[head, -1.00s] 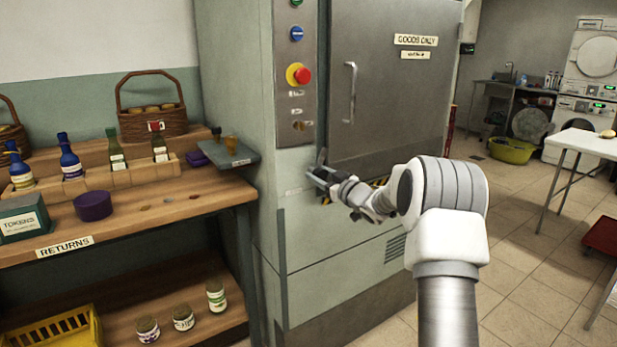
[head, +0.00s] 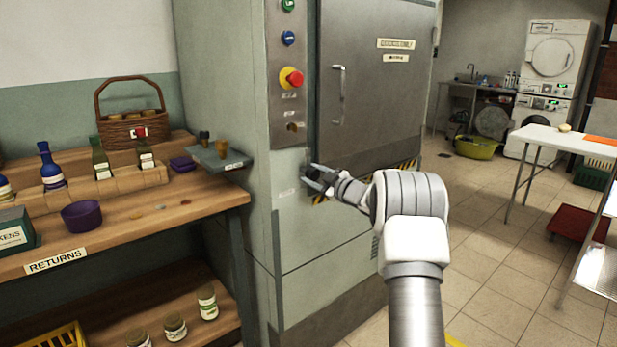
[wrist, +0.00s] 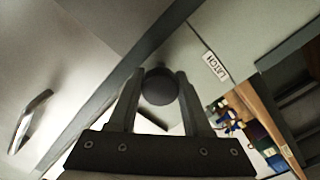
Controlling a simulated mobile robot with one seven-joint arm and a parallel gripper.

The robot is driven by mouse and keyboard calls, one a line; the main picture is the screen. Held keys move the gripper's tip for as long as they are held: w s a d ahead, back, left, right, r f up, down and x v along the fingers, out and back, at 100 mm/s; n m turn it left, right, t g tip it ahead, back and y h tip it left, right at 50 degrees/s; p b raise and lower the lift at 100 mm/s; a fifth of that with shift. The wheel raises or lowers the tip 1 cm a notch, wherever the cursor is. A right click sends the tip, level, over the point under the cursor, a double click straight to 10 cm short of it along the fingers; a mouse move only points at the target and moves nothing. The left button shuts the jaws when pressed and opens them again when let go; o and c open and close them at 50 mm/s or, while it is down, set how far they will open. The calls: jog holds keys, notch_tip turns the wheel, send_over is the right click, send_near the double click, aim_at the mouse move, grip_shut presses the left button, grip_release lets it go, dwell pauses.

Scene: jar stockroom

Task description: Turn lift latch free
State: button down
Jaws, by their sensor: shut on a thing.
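The lift is a tall grey-green cabinet with a steel door (head: 375,110) that looks shut. The latch is at the door's lower left edge, beside a small label (wrist: 215,66) reading LATCH in the wrist view. My gripper (head: 313,178) is at the latch, its jaws pointing at the lift front. In the wrist view, my gripper (wrist: 159,76) has one finger on each side of the latch's dark round knob (wrist: 160,90) and is shut on it. The rest of the latch is mostly hidden, so I cannot tell its exact angle.
A bar handle (head: 338,94) is on the door. A red stop button (head: 292,79) and other buttons are on the panel above the latch. The returns bench (head: 130,222) with bottles, bowl and basket stands to the left. Tiled floor (head: 475,210) is open to the right.

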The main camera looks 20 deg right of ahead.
jog(key=shift+a+r+n, duration=0.1)
jog(key=shift+r+n, duration=0.2)
jog(key=shift+c, duration=1.7)
grip_release()
jog(key=shift+f, duration=0.1)
jog(key=shift+s, duration=0.1)
jog(key=p+v, duration=0.3)
jog(key=v, duration=1.4)
jog(key=shift+s, duration=0.15)
